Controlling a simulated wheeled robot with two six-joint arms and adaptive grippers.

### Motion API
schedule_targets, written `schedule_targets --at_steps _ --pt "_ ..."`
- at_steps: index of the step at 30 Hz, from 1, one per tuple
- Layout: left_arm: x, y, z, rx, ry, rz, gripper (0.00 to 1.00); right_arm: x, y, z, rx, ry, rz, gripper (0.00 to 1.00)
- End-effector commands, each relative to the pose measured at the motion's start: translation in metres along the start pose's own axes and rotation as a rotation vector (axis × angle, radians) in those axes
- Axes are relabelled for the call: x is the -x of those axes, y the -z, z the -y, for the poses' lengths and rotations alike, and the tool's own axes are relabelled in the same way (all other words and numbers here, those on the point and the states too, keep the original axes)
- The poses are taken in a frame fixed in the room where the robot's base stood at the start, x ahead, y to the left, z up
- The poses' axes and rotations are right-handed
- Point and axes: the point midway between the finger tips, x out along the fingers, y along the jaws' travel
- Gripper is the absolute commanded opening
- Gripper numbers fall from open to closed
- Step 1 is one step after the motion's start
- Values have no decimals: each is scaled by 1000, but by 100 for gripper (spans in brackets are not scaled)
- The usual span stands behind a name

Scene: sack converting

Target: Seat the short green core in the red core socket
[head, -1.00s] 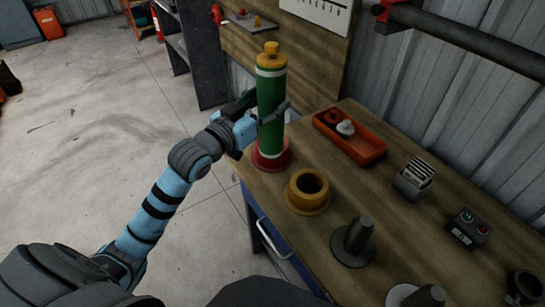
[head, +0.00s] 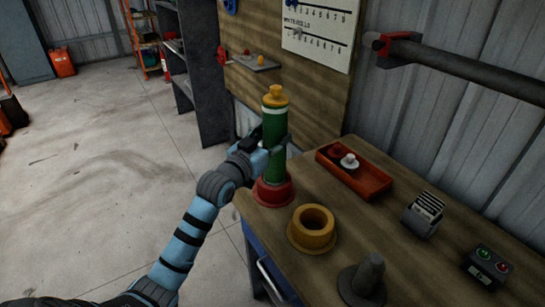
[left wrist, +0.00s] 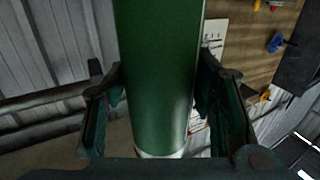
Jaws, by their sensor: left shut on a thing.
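The green core (head: 273,132) stands upright, with a white band near its top and a yellow knob above. Its lower end is hidden behind the front rim of the red core socket (head: 272,194), so it appears to be inside the socket; how deep I cannot tell. My left gripper (head: 272,144) is shut on the core around its middle, from the left. In the left wrist view the green core (left wrist: 158,80) fills the space between the two fingers, with a white band at its lower edge. My right gripper is not in view.
An empty yellow socket (head: 312,229) stands close in front of the red one. A grey post on a base (head: 364,280) is nearer. A red tray (head: 355,172), a card holder (head: 423,215) and a button box (head: 486,266) lie to the right on the wooden bench.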

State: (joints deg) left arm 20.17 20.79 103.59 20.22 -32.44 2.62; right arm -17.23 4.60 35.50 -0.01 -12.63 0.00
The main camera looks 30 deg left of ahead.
Motion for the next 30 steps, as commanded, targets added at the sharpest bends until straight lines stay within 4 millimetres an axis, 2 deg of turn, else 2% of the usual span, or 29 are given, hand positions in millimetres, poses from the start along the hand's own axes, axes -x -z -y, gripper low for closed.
schedule_targets --at_steps 4,7,17,18,21,30 --pt "0 -30 0 1 0 1 11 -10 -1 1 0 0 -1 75" --pt "1 -44 0 0 0 0 11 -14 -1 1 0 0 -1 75" --pt "0 -45 0 0 0 -2 11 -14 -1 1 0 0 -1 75" --pt "1 -46 0 0 0 1 56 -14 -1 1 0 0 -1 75" --pt "0 -46 0 0 0 1 72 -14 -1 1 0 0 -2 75" --pt "0 -45 0 0 0 0 72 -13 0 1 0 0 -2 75"
